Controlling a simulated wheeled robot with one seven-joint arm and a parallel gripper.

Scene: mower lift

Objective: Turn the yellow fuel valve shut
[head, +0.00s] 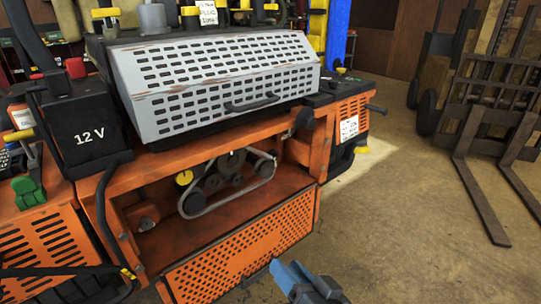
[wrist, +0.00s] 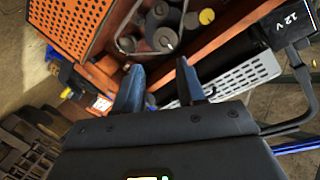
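A round yellow knob (head: 184,177) sits in the open orange bay, at the upper left of the belt and pulleys. It looks like a yellow-topped round part (wrist: 206,16) at the top of the wrist view. A yellow lever-like handle (head: 18,135) is at the far left, beside the black 12 V box. I cannot tell for certain which of these is the fuel valve. My gripper (head: 284,270) is low in front of the dropped orange panel, apart from both. In the wrist view its blue fingers (wrist: 159,66) are spread with nothing between them.
The perforated orange panel (head: 245,250) hangs open below the bay. A grey slotted cover (head: 215,80) with a handle lies above it. The black 12 V box (head: 88,130) and a cable stand left. Forklift tines (head: 480,200) are at right, with clear floor between.

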